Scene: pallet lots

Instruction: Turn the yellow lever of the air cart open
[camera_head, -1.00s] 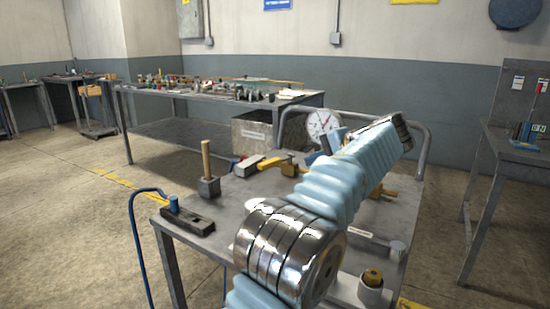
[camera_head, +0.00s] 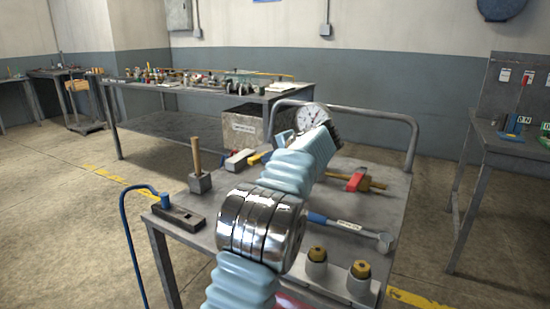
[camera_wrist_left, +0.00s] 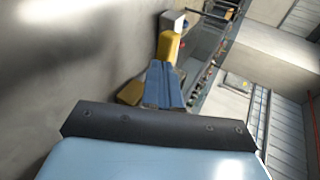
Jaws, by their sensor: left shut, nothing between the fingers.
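The air cart (camera_head: 205,222) is a grey-topped cart with a rail and a round white gauge (camera_head: 312,116) at its back. A yellow bar (camera_head: 256,158) sticks out beside a pale grey block (camera_head: 238,160); I cannot tell for certain that it is the lever. My left gripper (camera_head: 284,139) is shut and empty, just right of the bar and partly hidden by my arm. In the left wrist view the shut blue fingers (camera_wrist_left: 165,84) point at a yellow cylinder (camera_wrist_left: 168,46); contact is unclear. A yellow block (camera_wrist_left: 130,92) lies left of them. My right gripper is not in view.
A cluttered bench (camera_head: 215,90) stands behind.

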